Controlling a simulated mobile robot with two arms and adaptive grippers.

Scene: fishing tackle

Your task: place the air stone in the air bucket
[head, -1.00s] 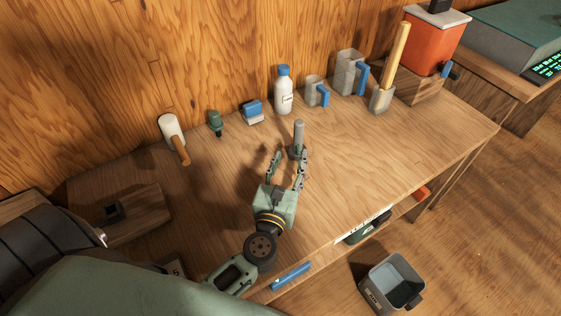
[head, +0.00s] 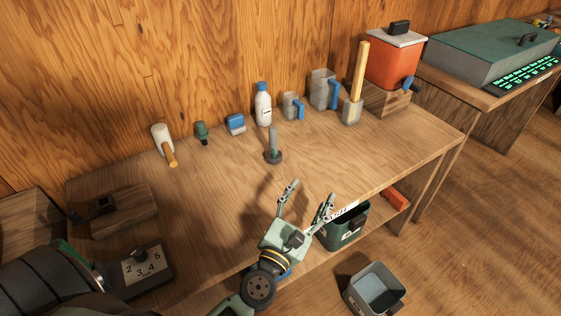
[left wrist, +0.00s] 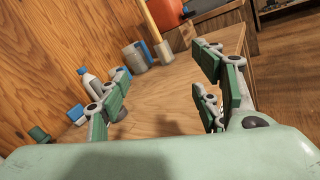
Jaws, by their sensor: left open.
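A slim grey cylinder on a dark round base (head: 273,145), which looks like the air stone, stands upright on the workbench. My left gripper (head: 311,190) is open and empty. It is over the front part of the bench, in front of and to the right of the cylinder, clear of it. In the left wrist view its fingers (left wrist: 165,85) are spread wide with bare bench between them. A grey open bucket (head: 375,290) stands on the floor beyond the bench front; I cannot tell if it is the air bucket. A dark green labelled bin (head: 345,228) sits under the bench top. My right gripper is out of view.
Along the back of the bench (head: 355,160) stand a white bottle (head: 263,107), grey cups with blue handles (head: 323,90) and a holder with a tall wooden rod (head: 355,90). An orange container (head: 393,62) is at the right end. The middle of the bench is clear.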

